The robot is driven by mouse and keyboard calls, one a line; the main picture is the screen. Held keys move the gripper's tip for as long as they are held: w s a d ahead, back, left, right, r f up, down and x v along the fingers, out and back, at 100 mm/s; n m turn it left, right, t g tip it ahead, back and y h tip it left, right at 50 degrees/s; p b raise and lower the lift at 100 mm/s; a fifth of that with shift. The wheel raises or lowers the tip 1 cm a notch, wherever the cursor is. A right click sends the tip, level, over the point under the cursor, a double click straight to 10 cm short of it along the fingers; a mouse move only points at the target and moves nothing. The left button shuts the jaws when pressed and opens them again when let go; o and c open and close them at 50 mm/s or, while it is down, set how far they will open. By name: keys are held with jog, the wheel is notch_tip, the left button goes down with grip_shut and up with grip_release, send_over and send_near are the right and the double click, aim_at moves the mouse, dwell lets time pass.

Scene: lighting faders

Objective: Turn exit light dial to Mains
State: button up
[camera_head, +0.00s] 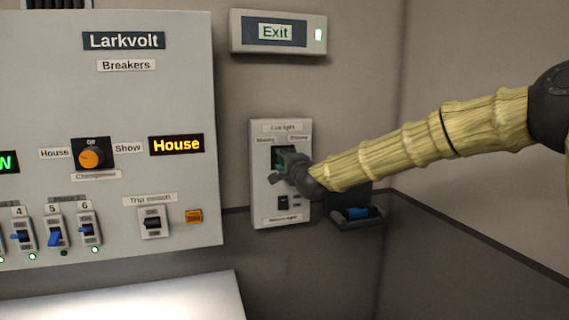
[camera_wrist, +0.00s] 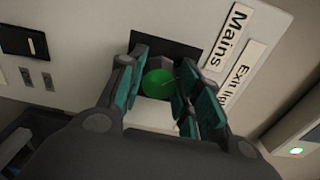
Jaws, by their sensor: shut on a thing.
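In the head view my gripper (camera_head: 287,165) covers most of the dial. The Mains label (camera_wrist: 226,37) shows right of the dial in the wrist view. I cannot tell where the dial's pointer stands.
A lit Exit sign (camera_head: 276,32) is above the panel. A dark switch (camera_head: 283,203) is low on the same panel. The Larkvolt breaker board (camera_head: 140,105) stands left, with an orange dial (camera_head: 92,158). A dark holder with a blue item (camera_head: 356,212) is right of the panel, beneath my arm.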

jog(key=shift+n, duration=0.3)
jog(key=o, duration=1)
jog(key=shift+o, duration=0.2)
jog(key=v, duration=1.2)
